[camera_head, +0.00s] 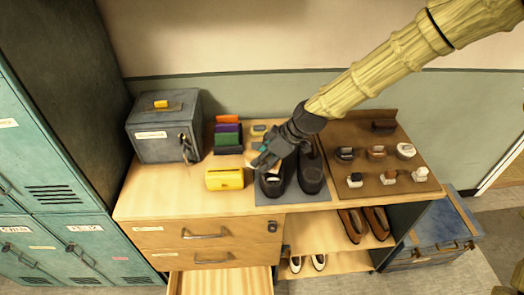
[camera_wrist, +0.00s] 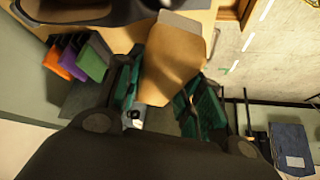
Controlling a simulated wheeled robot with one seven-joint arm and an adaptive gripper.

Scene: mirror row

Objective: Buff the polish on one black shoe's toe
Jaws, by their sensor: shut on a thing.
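A pair of black shoes stands on a grey mat (camera_head: 296,198) on the wooden bench. The left black shoe (camera_head: 272,187) is partly hidden by my gripper (camera_head: 264,158); the right black shoe (camera_head: 312,178) stands beside it. My gripper is shut on a flat tan piece (camera_wrist: 172,62) with a pale grey end; I cannot tell whether it is cloth or a brush. The teal finger pads lie on both sides of it. It is over the left shoe; contact is unclear. Part of a dark shoe (camera_wrist: 72,10) shows at the top of the wrist view.
A brown board (camera_head: 385,184) with several brushes and tins lies right. Brown shoes (camera_head: 365,223) stand below. A lower drawer is open.

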